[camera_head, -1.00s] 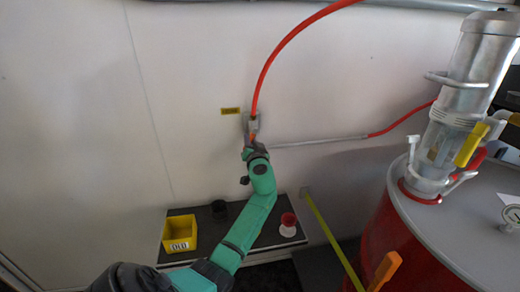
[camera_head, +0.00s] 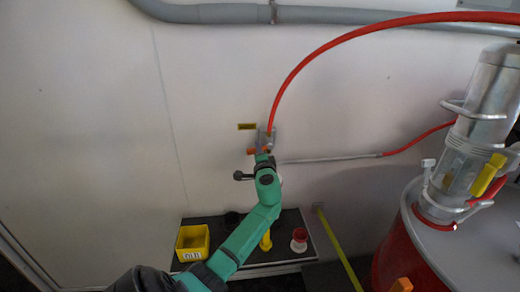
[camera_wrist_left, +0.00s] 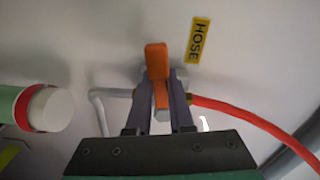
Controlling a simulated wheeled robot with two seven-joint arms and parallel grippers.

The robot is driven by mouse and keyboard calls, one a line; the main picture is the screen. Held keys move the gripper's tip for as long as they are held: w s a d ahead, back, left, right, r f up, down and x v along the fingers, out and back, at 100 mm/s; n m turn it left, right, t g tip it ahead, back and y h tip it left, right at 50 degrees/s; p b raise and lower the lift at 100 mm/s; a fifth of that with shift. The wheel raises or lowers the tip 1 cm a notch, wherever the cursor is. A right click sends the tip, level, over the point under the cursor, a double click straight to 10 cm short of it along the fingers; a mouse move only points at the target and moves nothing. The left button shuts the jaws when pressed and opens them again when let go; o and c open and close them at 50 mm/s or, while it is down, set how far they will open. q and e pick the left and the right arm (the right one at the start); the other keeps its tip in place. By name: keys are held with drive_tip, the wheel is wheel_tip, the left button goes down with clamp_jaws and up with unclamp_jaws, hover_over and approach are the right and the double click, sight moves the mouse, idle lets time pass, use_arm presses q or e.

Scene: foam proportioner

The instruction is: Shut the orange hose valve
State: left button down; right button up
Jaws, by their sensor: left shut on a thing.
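The orange valve handle (camera_head: 252,151) is on the grey metal hose valve (camera_head: 270,136) on the white wall. In the head view an orange end points left past my gripper. My left gripper (camera_head: 264,154) is at the valve, its arm reaching up from below. In the left wrist view the orange handle (camera_wrist_left: 157,62) lies between the two dark fingers of my left gripper (camera_wrist_left: 160,78), which is shut on it. The fingers hide part of the handle and valve body. A yellow HOSE label (camera_wrist_left: 199,39) is beside it. My right gripper is not in view.
A red hose (camera_head: 320,58) arcs up from the valve, and a grey pipe (camera_head: 330,159) runs right from it. Below is a dark shelf (camera_head: 284,254) with a yellow bin (camera_head: 192,242) and a red-and-white item (camera_head: 299,239). A red drum (camera_head: 395,250) stands right.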

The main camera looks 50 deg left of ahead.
use_arm(q)
drive_tip(key=shift+r+m+p, duration=0.4)
drive_tip(key=shift+m+p, duration=0.1)
drive_tip(key=shift+m, duration=0.7)
drive_tip(key=c, duration=0.8)
unclamp_jaws()
drive_tip(key=b+v, duration=0.1)
drive_tip(key=v, duration=1.3)
drive_tip(key=shift+s+d+b, duration=0.2)
drive_tip(key=shift+d+b, duration=0.05)
drive_tip(key=shift+b, duration=0.15)
